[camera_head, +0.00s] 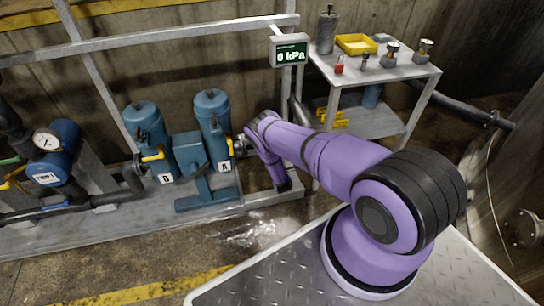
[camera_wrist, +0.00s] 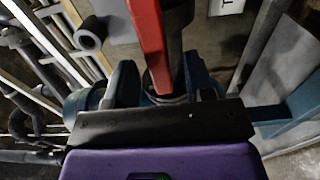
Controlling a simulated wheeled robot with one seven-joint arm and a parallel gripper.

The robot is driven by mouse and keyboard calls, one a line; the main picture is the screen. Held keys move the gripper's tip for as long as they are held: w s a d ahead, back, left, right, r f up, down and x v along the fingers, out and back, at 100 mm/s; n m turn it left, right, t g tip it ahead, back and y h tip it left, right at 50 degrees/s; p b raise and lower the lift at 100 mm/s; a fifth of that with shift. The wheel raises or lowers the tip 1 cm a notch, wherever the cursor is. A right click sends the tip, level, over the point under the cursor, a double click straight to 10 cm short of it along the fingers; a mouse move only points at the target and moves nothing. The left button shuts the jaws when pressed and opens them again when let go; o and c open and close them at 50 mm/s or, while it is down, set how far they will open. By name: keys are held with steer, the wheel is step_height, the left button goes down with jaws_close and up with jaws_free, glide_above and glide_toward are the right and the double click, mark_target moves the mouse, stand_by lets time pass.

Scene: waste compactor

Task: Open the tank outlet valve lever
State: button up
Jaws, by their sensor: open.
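A red lever (camera_wrist: 149,40) runs down from the top edge in the wrist view. Its lower end lies between the two fingers of my gripper (camera_wrist: 160,78) in the picture. The fingers are dark, spread apart and not closed on the lever; I cannot tell whether either touches it. A dark grey part beside the lever and a round fitting sit just behind it. In the head view the red lever does not show, and the end of my arm is beside the blue canister marked A (camera_head: 213,125).
Blue canister B (camera_head: 147,135) stands left of A, both with yellow handles. A gauge (camera_head: 46,140) and pipes are at far left. A 0 kPa display (camera_head: 289,51) hangs on the rail. A grey cart (camera_head: 378,70) holds a yellow tray (camera_head: 356,44) and small parts.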

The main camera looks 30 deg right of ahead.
steer(key=v, duration=1)
steer(key=shift+s, duration=0.4)
steer(key=shift+a, duration=0.1)
